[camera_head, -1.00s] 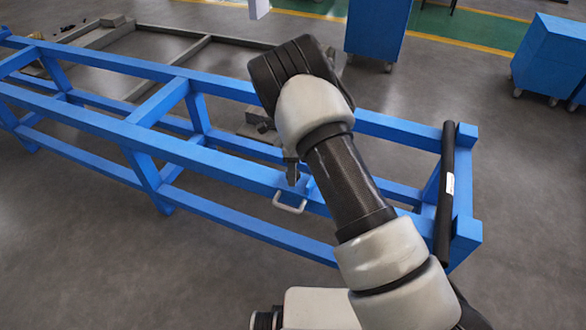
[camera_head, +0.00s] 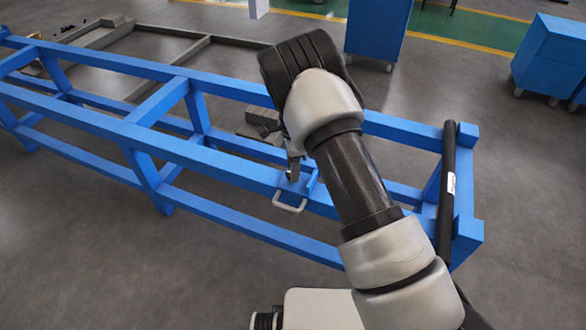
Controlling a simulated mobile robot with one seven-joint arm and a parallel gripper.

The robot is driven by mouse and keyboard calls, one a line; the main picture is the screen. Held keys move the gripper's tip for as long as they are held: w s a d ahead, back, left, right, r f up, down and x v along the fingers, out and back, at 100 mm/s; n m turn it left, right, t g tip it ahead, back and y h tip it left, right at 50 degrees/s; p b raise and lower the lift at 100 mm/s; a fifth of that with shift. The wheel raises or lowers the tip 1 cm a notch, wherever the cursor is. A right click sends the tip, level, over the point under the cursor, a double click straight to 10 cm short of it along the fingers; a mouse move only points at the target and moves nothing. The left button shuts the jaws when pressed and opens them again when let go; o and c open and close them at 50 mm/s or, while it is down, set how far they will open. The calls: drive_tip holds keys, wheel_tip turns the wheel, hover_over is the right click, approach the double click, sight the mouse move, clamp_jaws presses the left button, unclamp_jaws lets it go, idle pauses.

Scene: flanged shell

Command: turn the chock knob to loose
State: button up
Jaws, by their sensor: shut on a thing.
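My gripper (camera_head: 293,172) points down at the blue rail of the frame, just behind a pale U-shaped handle (camera_head: 290,203) on the rail's near side. My wrist and forearm cover most of the gripper. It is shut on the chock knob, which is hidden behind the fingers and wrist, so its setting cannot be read. A small blue bracket (camera_head: 313,179) shows on the rail right beside the fingers. The handle stands a little in front of the fingertips, apart from them.
The long blue frame (camera_head: 225,165) runs across the view, with open gaps between its rails. Blue cabinets (camera_head: 375,27) (camera_head: 548,55) on casters stand behind. Grey metal frame parts (camera_head: 135,35) lie on the floor behind left.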

drive_tip(key=n, duration=0.3)
drive_tip(key=shift+n+b, duration=0.4)
drive_tip(key=n, duration=0.3)
drive_tip(key=shift+n+b, duration=0.3)
drive_tip(key=shift+b, duration=0.05)
drive_tip(key=n, duration=0.3)
drive_tip(key=shift+n+b, duration=0.3)
drive_tip(key=shift+n, duration=0.1)
drive_tip(key=n, duration=0.7)
drive_tip(key=shift+b, duration=0.35)
drive_tip(key=n, duration=0.3)
drive_tip(key=shift+n, duration=0.4)
drive_tip(key=n, duration=0.6)
drive_tip(key=shift+n, duration=0.3)
